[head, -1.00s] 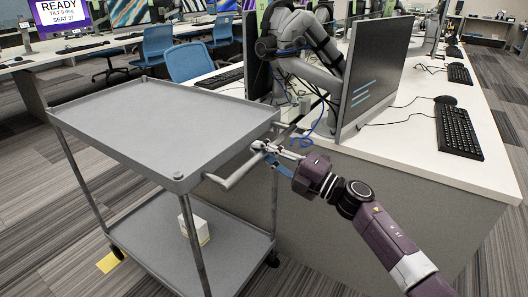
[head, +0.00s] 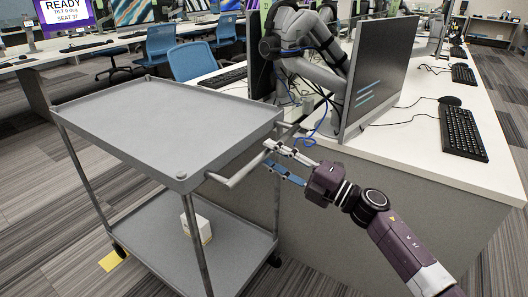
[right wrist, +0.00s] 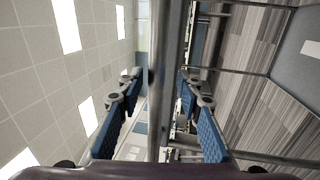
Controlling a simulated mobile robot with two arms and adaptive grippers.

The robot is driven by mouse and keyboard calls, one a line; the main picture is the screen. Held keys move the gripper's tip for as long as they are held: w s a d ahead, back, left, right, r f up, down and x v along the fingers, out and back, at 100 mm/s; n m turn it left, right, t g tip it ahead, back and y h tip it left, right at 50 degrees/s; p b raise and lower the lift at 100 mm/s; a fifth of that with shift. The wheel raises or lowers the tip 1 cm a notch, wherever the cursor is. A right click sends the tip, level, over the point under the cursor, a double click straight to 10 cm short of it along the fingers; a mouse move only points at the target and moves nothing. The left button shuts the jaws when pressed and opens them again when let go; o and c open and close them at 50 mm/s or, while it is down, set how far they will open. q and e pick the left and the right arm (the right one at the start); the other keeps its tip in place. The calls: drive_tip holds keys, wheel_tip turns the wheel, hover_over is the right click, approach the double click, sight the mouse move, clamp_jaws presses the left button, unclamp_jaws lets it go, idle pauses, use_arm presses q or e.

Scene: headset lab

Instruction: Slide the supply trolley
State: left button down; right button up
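The grey two-shelf supply trolley (head: 165,125) stands on the carpet at the left of the head view. Its top shelf is empty and its tubular handle (head: 238,172) sticks out at the right end, facing my right arm. My right gripper (head: 272,154) is at the far end of this handle, with its blue-padded fingers spread apart. In the right wrist view the fingers (right wrist: 158,115) are open, and a grey bar (right wrist: 172,70) runs between them without visible contact on both sides. My left gripper is not in view.
A white box (head: 196,228) sits on the trolley's lower shelf. A white-topped desk (head: 405,150) with a monitor (head: 378,75) and keyboard (head: 462,134) stands close to the right. A blue chair (head: 192,61) is behind the trolley. A yellow floor mark (head: 112,261) lies by its front-left wheel.

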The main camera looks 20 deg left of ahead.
drive_tip(key=v, duration=0.9)
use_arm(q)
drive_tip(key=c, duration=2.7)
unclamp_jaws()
use_arm(e)
drive_tip(key=shift+f, duration=0.1)
